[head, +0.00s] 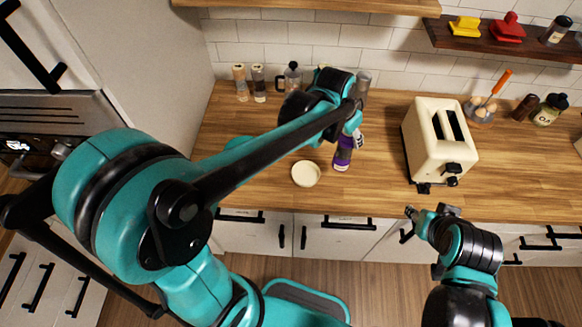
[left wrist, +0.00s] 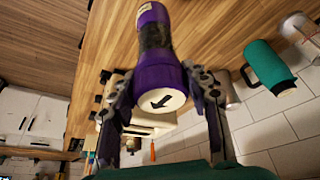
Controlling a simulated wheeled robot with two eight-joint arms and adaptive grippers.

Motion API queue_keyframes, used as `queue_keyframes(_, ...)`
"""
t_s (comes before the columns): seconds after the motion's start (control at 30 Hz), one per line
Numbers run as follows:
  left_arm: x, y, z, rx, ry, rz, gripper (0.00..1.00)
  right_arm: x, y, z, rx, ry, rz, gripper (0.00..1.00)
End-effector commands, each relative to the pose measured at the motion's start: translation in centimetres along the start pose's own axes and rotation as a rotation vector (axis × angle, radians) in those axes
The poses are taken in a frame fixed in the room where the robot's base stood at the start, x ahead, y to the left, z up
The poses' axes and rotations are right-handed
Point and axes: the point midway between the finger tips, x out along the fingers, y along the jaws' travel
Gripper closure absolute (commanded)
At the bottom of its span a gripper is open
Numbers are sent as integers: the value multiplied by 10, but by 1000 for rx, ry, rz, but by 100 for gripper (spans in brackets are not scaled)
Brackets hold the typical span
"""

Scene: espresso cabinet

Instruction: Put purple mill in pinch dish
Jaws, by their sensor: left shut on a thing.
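The purple mill (head: 342,157) is tilted slightly below my left gripper (head: 353,137) in the head view, right of the dish. In the left wrist view the mill (left wrist: 158,70) shows a purple body, a dark middle band and a pale end with a black arrow facing the camera. The fingers of my left gripper (left wrist: 165,92) are shut on it. The pinch dish (head: 306,173) is a small round cream bowl near the counter's front edge, apart from the mill. I cannot tell if the mill touches the counter. My right gripper (head: 431,212) is low at the front edge; its fingers are unclear.
A cream toaster (head: 438,140) stands right of the mill. A utensil holder (head: 481,110) and jars (head: 550,108) are at the back right.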

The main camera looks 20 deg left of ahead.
Motion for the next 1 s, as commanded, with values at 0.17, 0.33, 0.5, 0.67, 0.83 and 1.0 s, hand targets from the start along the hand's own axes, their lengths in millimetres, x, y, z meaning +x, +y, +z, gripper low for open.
queue_keyframes(0.17, 13, -31, 27, -7, 0, -2, 100, 4, 0, 2, 0, 0, 0, 60)
queue_keyframes(0.33, 26, -64, 57, -7, 0, -3, 100, 8, 0, 5, 0, 0, 0, 60)
queue_keyframes(0.5, 35, -86, 77, -4, 0, -1, 100, 10, 0, 7, 0, 0, 0, 60)
queue_keyframes(0.67, 40, -92, 84, -1, 0, 0, 100, 11, 0, 8, 0, 0, 0, 60)
queue_keyframes(0.83, 63, -92, 94, 0, 0, 0, 100, 16, 0, 12, 0, 0, 0, 60)
queue_keyframes(1.0, 75, -92, 99, 0, 0, 0, 100, 18, 0, 13, 0, 0, 0, 60)
